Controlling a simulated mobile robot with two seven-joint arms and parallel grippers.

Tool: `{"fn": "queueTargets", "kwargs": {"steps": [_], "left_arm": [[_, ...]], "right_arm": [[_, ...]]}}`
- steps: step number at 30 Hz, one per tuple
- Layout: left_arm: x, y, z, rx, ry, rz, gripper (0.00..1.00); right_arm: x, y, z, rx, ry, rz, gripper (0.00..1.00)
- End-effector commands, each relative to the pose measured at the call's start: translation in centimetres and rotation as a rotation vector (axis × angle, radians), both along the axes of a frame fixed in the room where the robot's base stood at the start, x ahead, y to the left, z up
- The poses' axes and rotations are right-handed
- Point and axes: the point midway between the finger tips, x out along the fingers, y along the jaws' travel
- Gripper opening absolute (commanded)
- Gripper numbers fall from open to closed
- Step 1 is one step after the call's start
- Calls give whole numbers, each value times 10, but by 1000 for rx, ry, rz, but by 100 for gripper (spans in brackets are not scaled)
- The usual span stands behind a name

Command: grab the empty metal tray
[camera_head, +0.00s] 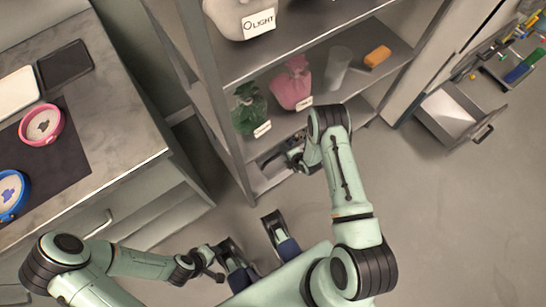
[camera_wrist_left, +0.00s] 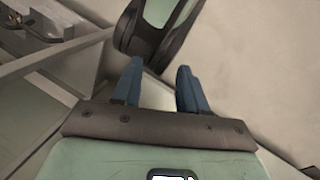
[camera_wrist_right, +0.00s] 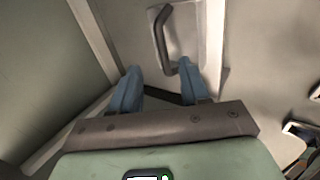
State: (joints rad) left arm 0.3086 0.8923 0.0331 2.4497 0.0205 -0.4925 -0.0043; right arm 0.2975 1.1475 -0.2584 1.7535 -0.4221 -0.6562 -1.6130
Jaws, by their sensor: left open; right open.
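I cannot pick out the empty metal tray with certainty. A grey, tray-like box (camera_head: 268,178) shows partly at the bottom of the shelf unit in the head view, partly hidden by my right gripper (camera_head: 288,158). In the right wrist view a dark bar handle (camera_wrist_right: 163,38) on a pale surface lies just beyond the open fingers of my right gripper (camera_wrist_right: 160,76), which hold nothing. My left gripper (camera_head: 213,268) is low, near my base in the head view. In the left wrist view my left gripper (camera_wrist_left: 157,82) is open and empty.
Shelves hold a green bag (camera_head: 248,112), a pink bag (camera_head: 292,85), a clear cup (camera_head: 338,68) and an orange block (camera_head: 377,56). An open drawer (camera_head: 448,112) juts out at the right. A counter (camera_head: 120,120) stands left.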

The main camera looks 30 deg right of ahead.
Motion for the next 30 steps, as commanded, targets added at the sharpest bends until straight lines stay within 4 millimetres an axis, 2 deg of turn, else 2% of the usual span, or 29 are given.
{"fn": "queueTargets", "kwargs": {"steps": [10, 19, 25, 30], "left_arm": [[34, 16, -28, 43, -88, 36, 43], [51, 25, -39, 65, -134, 55, 43], [72, 36, -55, 93, -186, 78, 43], [59, 39, -68, 94, -143, 78, 43]], "right_arm": [[34, 1, -53, -15, -6, 20, 46], [48, 3, -73, -13, -6, 18, 46], [62, 7, -102, -13, -5, 16, 46], [71, 8, -112, -13, -5, 16, 46]]}}
